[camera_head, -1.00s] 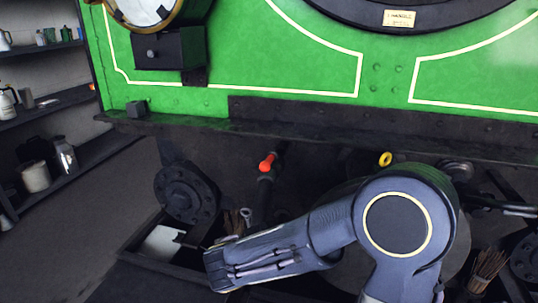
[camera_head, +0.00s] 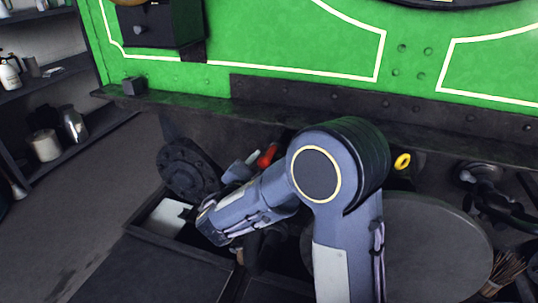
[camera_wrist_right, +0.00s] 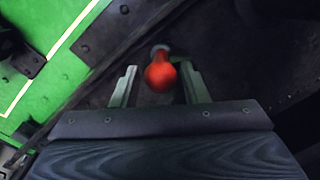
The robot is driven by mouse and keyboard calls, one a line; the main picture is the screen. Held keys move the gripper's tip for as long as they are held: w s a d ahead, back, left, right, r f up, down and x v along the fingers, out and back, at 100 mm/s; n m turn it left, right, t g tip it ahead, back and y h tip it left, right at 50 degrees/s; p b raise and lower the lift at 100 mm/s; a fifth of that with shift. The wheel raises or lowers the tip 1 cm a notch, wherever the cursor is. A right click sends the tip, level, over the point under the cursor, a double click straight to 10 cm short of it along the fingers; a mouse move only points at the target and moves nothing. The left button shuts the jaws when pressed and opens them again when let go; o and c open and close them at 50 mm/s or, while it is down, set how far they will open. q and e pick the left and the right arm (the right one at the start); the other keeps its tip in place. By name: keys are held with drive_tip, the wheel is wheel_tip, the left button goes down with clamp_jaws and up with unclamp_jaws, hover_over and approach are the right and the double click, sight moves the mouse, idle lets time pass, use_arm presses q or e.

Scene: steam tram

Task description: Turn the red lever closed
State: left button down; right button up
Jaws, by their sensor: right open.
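The red lever (camera_head: 267,156) shows its rounded red end under the dark ledge of the green engine in the head view. In the right wrist view the red end (camera_wrist_right: 160,74) appears between the two fingers of my right gripper (camera_wrist_right: 158,80), nearer the right finger. That gripper is open, with a gap on the left of the lever; whether the right finger touches it I cannot tell. In the head view my right arm hides most of the lever's shaft, and the gripper (camera_head: 247,162) is beside its red end. My left gripper is out of view.
A yellow-ringed fitting (camera_head: 402,161) is right of my arm. A dark round flange (camera_head: 186,170) stands left of the lever, and the dark ledge (camera_head: 330,115) runs above it. Shelves with jugs (camera_head: 74,124) are at the far left.

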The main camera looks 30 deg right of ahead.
sight(268, 154)
drive_tip(key=shift+x, duration=1.95)
clamp_jaws()
